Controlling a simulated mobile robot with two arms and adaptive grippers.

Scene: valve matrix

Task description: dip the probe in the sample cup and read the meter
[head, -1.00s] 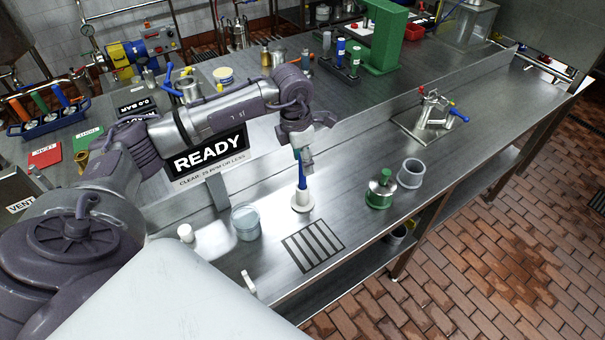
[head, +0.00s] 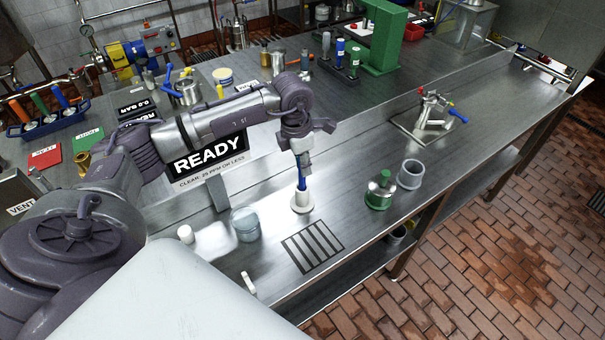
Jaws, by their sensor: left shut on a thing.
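My left gripper (head: 303,172) points down over the steel bench and is shut on the top of the blue probe (head: 302,184). The probe stands upright, its lower end hidden in a white holder (head: 303,201) on the bench. A clear sample cup (head: 246,224) with pale liquid stands to the left of the holder. My right gripper is not in view.
A slotted drain (head: 313,247) lies in front of the holder. A green-based metal vessel (head: 380,190) and a grey cup (head: 411,173) stand to the right. A grey post (head: 217,193) rises behind the sample cup. A valve fitting (head: 434,111) is farther right.

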